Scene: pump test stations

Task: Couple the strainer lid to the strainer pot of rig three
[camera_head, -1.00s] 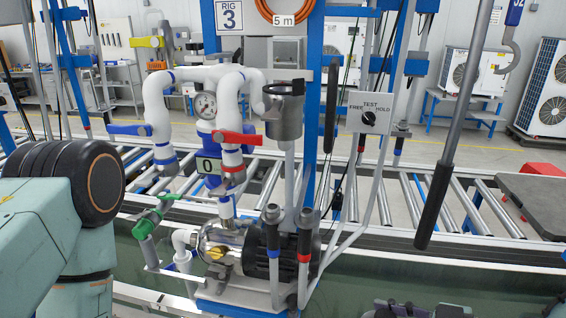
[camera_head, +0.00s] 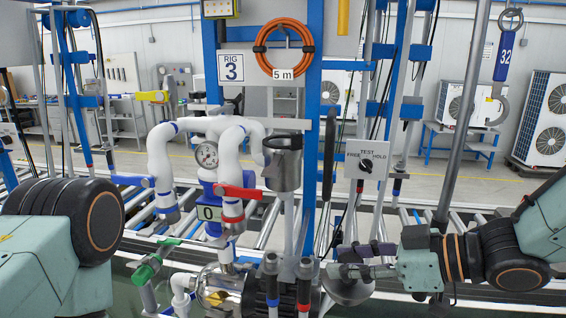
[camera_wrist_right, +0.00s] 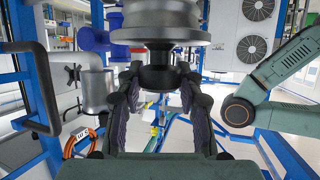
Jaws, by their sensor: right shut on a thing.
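The strainer pot (camera_head: 283,168) of rig three is a grey metal cup, upright on the rig below the orange hose. It also shows left of centre in the right wrist view (camera_wrist_right: 98,92). My right gripper (camera_head: 352,262) is shut on the strainer lid (camera_head: 348,291), a grey round metal piece. In the right wrist view the fingers close on the lid's dark knob, with its wide disc (camera_wrist_right: 160,18) beyond them. The lid is apart from the pot, lower and to its right in the head view. My left arm shows at the left; its gripper is out of view.
White pipes with a gauge (camera_head: 207,155) and a red-handled valve (camera_head: 240,192) stand left of the pot. Rollers run behind.

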